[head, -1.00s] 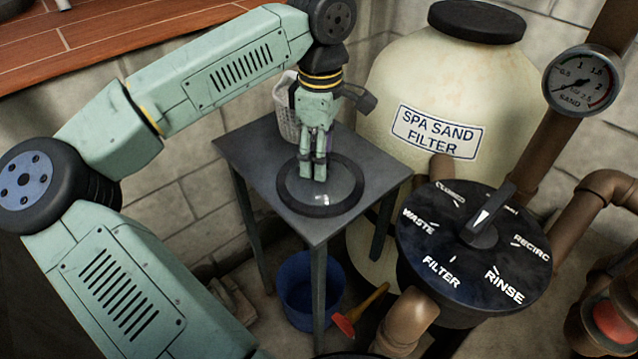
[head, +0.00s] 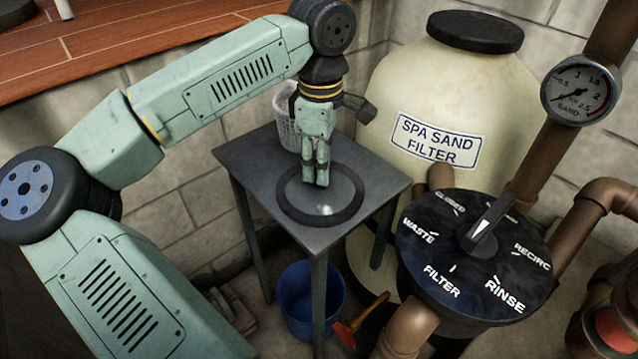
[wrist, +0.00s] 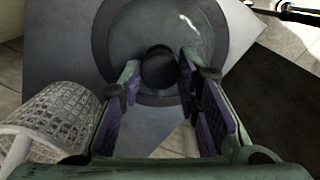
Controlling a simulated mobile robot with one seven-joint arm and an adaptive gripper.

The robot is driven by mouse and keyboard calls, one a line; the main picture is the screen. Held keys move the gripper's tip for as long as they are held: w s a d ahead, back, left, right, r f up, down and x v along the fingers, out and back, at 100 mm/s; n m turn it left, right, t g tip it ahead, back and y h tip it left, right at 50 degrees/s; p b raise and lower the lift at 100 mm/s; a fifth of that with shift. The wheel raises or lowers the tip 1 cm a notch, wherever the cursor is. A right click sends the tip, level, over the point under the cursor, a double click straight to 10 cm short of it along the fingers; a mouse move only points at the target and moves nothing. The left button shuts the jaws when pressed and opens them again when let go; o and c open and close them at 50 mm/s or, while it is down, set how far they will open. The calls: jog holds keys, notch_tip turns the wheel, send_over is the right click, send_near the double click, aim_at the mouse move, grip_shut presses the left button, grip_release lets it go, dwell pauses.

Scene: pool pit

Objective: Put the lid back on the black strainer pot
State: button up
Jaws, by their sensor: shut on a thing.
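The lid is a round clear disc with a thick black rim (head: 290,208), lying level over the small grey table. I cannot tell whether it touches the tabletop. My gripper (head: 316,184) points down at the lid's middle, its fingers close together. In the wrist view, the lid (wrist: 212,40) fills the top, and its dark round knob (wrist: 158,68) sits between the fingertips of my gripper (wrist: 160,78). The gripper is shut on this knob; the fingers hide it in the head view. I cannot make out the black strainer pot in either view.
The grey table (head: 250,165) also bears a white basket (head: 287,125) at its back. A blue bucket (head: 300,300) and a red-ended plunger (head: 345,333) are below. A black valve (head: 425,265), a cream filter tank (head: 400,90) and brown pipes (head: 405,330) crowd the right.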

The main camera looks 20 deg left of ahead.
jog(key=shift+r, duration=0.1)
dwell(0.3)
jog(key=shift+r+p, duration=1.6)
jog(key=shift+r, duration=0.85)
